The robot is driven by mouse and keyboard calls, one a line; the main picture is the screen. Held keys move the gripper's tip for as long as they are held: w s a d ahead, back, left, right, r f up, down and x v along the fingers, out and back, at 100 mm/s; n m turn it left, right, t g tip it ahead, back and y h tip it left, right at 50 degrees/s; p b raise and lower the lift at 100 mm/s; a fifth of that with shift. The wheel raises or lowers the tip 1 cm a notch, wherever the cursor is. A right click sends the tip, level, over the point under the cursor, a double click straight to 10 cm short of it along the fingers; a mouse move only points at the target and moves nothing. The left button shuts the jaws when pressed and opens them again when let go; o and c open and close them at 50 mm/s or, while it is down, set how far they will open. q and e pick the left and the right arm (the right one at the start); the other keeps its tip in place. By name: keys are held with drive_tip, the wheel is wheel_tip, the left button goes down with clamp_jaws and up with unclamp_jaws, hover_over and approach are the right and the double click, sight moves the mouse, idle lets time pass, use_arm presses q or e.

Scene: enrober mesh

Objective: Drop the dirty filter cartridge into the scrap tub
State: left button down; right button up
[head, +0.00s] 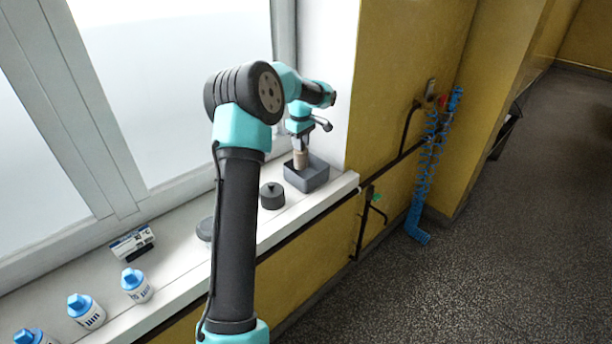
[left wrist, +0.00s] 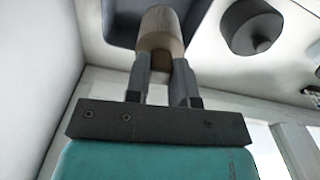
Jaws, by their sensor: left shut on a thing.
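The dirty filter cartridge (head: 300,160) is a small brown cylinder. My left gripper (head: 299,148) is shut on its upper part and holds it upright at the grey scrap tub (head: 313,181). Its lower end overlaps the tub's opening in the head view; I cannot tell whether it touches the floor of the tub. In the left wrist view the cartridge (left wrist: 160,32) sits between the fingers (left wrist: 162,68), with the tub (left wrist: 118,18) behind it. My right gripper is not in view.
On the white sill (head: 190,266) stand a dark knobbed lid or canister (head: 272,195), a flat dark disc (head: 205,229), a small labelled box (head: 132,242) and several blue-capped white bottles (head: 137,286). A blue coiled hose (head: 428,165) hangs on the yellow wall to the right.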

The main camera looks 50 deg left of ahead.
use_arm(q)
drive_tip(key=shift+f, duration=1.1)
drive_tip(key=c, duration=0.9)
unclamp_jaws()
wheel_tip(320, 180, up, 18)
drive_tip(key=shift+f, duration=0.25)
